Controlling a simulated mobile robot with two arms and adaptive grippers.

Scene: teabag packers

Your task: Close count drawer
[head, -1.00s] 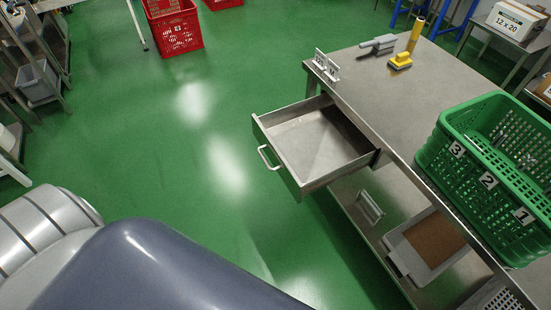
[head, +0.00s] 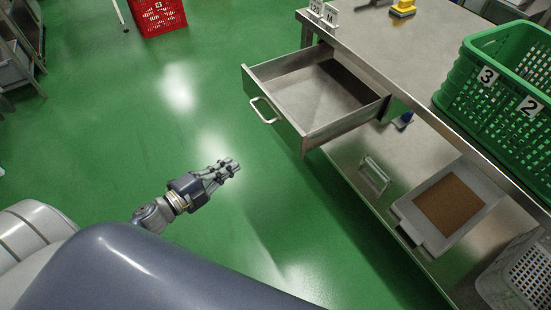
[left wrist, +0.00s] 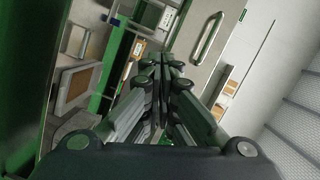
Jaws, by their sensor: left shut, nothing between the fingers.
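The count drawer (head: 318,103) is pulled out from the left side of the steel table and looks empty. Its front carries a pale bar handle (head: 264,110). My left gripper (head: 236,164) is shut and empty, over the green floor below and to the left of the drawer front, apart from it. In the left wrist view the shut fingers (left wrist: 163,62) point forward, with the drawer's handle (left wrist: 207,38) at the upper right beyond them. My right gripper is in neither view.
The steel table (head: 400,45) carries a green crate (head: 510,85), a yellow tool (head: 402,9) and small label stands (head: 323,12). Its lower shelf (head: 345,165) holds a tray (head: 410,215) and a grey basket (head: 515,275). A red crate (head: 160,18) stands far back. The floor left of the drawer is clear.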

